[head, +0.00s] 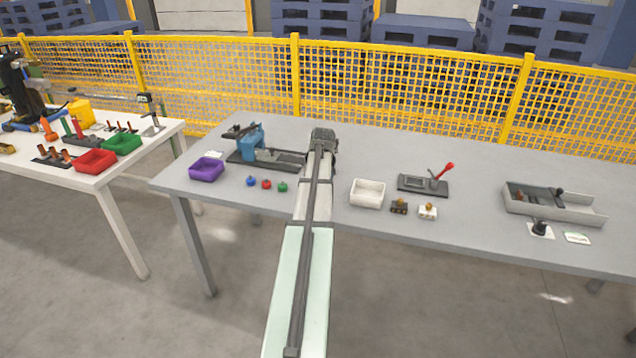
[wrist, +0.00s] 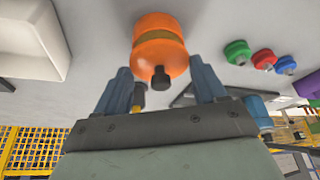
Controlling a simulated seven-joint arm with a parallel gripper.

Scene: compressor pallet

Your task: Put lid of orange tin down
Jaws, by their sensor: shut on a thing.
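The orange tin (wrist: 155,22) shows in the wrist view, with an olive band around its middle. Its orange lid (wrist: 163,58) has a black knob and is on the side nearer my gripper (wrist: 163,80). The gripper's two blue-grey fingers stand on either side of the lid and its knob, shut on the lid; the exact contact is hard to see. I cannot tell whether the lid touches the tin. In the head view my arm reaches over the grey table (head: 480,165) and hides the tin and lid.
A white bin (head: 367,194) stands right of my arm. Small blue (head: 251,181), red (head: 266,184) and green (head: 283,187) pieces and a purple bin (head: 206,169) lie left. A blue machine (head: 250,140) stands behind them. A red-handled fixture (head: 425,185) and grey tray (head: 555,205) are farther right.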

